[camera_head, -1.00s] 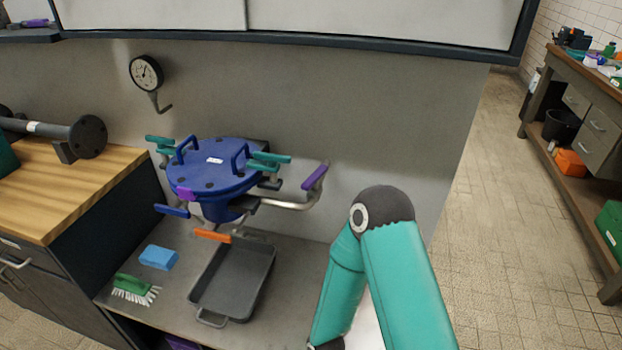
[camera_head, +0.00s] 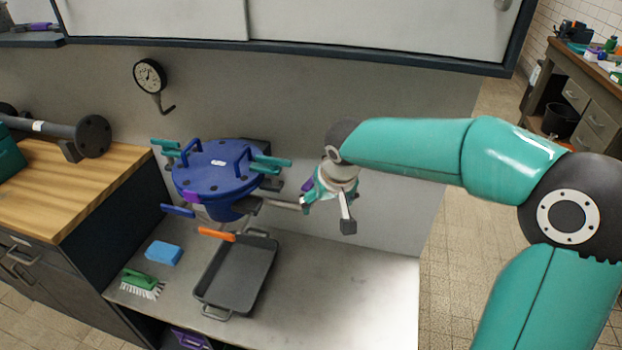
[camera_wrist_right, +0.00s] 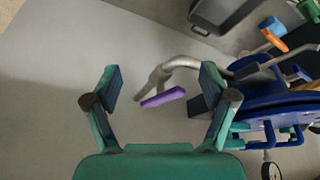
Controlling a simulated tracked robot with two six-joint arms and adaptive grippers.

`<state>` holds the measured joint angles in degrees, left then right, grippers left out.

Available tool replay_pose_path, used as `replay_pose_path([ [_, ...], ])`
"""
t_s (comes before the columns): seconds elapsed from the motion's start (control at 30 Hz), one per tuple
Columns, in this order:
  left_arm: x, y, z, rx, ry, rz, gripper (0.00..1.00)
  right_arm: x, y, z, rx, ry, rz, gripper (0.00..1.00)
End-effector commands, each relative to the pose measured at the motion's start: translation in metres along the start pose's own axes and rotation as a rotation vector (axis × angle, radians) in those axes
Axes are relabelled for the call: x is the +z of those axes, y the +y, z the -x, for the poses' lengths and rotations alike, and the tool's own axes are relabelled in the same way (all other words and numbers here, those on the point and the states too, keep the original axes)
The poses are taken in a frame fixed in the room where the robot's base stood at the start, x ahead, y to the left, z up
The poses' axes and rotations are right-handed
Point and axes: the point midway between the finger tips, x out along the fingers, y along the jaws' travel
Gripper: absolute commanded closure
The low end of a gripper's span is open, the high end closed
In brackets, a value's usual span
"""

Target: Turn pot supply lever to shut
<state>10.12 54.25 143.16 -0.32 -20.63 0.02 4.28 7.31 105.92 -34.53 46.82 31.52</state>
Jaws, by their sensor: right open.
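The blue pot (camera_head: 222,178) has a round bolted lid and stands over the bench. A bent metal pipe (camera_wrist_right: 182,64) leaves the pot's side and carries a lever with a purple handle (camera_wrist_right: 163,97). In the head view the purple handle (camera_head: 307,185) is mostly hidden by my right gripper (camera_head: 328,212). An orange lever handle (camera_head: 216,234) is under the pot, and a blue one (camera_head: 178,211) is at its left. In the wrist view my right gripper (camera_wrist_right: 161,84) is open, with the purple handle showing between its fingers; contact is not visible. My left gripper is out of view.
A grey tray (camera_head: 236,279) lies on the bench below the pot, beside a blue sponge (camera_head: 163,253) and a green brush (camera_head: 143,282). A gauge (camera_head: 149,76) is on the wall. A cabinet (camera_head: 380,28) overhangs. The bench's right part is clear.

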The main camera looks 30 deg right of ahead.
Motion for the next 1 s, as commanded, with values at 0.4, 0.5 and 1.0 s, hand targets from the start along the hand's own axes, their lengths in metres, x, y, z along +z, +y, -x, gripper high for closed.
replay_pose_path([
  [0.4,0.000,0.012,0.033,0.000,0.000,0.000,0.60,-0.080,-0.001,-0.031,-0.001,-0.003,-0.001,0.17],
  [0.5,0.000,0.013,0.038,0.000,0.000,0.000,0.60,-0.094,0.000,-0.039,-0.001,-0.004,0.000,0.17],
  [1.0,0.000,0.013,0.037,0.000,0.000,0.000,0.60,-0.090,-0.001,-0.069,-0.003,-0.001,0.002,0.17],
])
